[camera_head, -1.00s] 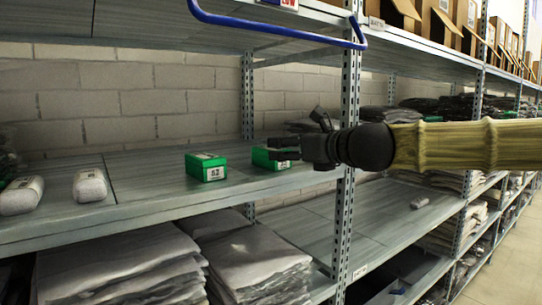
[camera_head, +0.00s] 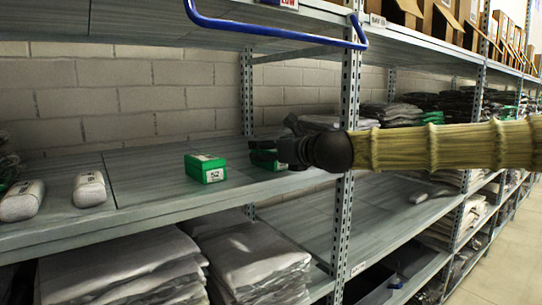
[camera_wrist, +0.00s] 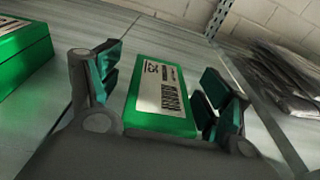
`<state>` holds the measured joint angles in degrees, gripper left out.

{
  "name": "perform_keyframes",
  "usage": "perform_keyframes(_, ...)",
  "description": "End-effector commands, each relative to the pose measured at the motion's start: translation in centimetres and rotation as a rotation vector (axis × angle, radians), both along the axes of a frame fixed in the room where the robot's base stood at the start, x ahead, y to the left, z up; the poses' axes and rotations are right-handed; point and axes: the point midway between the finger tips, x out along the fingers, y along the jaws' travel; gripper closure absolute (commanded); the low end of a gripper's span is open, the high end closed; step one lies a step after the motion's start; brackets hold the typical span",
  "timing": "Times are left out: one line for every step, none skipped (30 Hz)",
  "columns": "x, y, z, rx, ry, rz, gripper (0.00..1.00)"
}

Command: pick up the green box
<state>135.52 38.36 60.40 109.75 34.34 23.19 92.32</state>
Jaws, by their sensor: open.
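Two green boxes lie on the grey metal shelf. One green box with a white label (camera_wrist: 160,97) lies between the open fingers of my gripper (camera_wrist: 160,90) in the wrist view, with space beside both fingers. In the head view my gripper (camera_head: 268,155) reaches over this box and hides most of it. The other green box (camera_head: 206,167) stands to its left with its white label facing out. It also shows at the upper left of the wrist view (camera_wrist: 22,50).
Two white rolled packs (camera_head: 89,188) lie on the shelf (camera_head: 140,205) at the left. A perforated upright post (camera_head: 346,150) stands just right of my gripper. A blue bar (camera_head: 270,36) hangs above. Dark folded garments (camera_wrist: 285,75) lie at the right. The wall is behind.

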Motion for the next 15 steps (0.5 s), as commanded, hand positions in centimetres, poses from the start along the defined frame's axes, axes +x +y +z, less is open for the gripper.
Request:
perform_keyframes(0.02, 0.0, -0.05, 0.0, 0.0, 0.0, 0.21)
perform_keyframes(0.03, 0.0, -0.06, 0.0, 0.0, 0.0, 0.21)
perform_keyframes(0.02, -0.01, -0.07, 0.0, 0.0, 0.0, 0.21)
perform_keyframes(0.02, -0.01, -0.08, -0.001, 0.001, 0.0, 0.21)
perform_keyframes(0.02, -0.01, -0.08, -0.001, 0.001, 0.0, 0.21)
perform_keyframes(0.02, -0.01, -0.08, -0.001, 0.001, 0.0, 0.27)
perform_keyframes(0.01, -0.02, -0.08, -0.001, 0.001, 0.0, 0.32)
perform_keyframes(0.01, -0.02, -0.08, -0.001, 0.001, 0.0, 0.38)
perform_keyframes(0.01, -0.02, -0.07, -0.001, 0.001, 0.0, 0.45)
perform_keyframes(0.01, -0.02, -0.08, -0.001, 0.001, 0.0, 0.5)
perform_keyframes(0.0, -0.02, -0.07, -0.001, 0.001, 0.0, 0.56)
perform_keyframes(0.0, -0.02, -0.07, -0.001, 0.001, 0.0, 0.63)
perform_keyframes(0.0, -0.02, -0.07, -0.001, 0.001, 0.0, 0.69)
perform_keyframes(0.0, -0.02, -0.08, -0.001, 0.001, 0.0, 0.72)
perform_keyframes(0.0, -0.02, -0.08, -0.001, 0.001, 0.0, 0.72)
